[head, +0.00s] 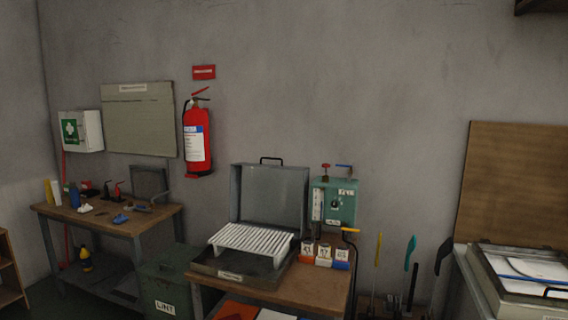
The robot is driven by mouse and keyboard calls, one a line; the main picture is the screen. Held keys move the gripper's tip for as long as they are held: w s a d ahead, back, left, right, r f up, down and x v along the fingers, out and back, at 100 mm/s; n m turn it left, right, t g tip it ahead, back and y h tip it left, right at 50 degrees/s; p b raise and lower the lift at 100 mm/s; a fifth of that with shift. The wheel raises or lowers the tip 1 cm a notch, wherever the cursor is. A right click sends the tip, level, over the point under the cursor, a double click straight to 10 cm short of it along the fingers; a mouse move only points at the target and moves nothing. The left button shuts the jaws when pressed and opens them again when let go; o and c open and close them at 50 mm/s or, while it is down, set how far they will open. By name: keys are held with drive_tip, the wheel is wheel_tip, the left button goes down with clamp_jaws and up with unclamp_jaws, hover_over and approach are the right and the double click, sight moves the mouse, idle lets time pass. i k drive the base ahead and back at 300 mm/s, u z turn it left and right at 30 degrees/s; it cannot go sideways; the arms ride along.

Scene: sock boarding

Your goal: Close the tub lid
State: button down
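A grey metal tub (215,268) sits on the wooden table in the middle of the head view, with a small label on its front wall. Its lid (270,195) stands upright at the back, open, with a dark handle (271,160) on its top edge. A white slatted rack (250,241) rests in or over the tub and hides most of its inside. My gripper is not in view.
A green box with gauges (336,204) stands right of the lid. Several small labelled boxes (325,254) are beside the tub. A green LINT bin (166,285) stands to the left. A workbench (110,213) is farther left; a pale tray-like case (510,290) is at right.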

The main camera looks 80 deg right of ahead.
sight(235, 180)
drive_tip(key=i, duration=1.1)
drive_tip(key=z, duration=4.5)
drive_tip(key=i, duration=0.15)
drive_tip(key=u, duration=1.95)
drive_tip(key=k, duration=0.4)
drive_tip(key=z, duration=0.3)
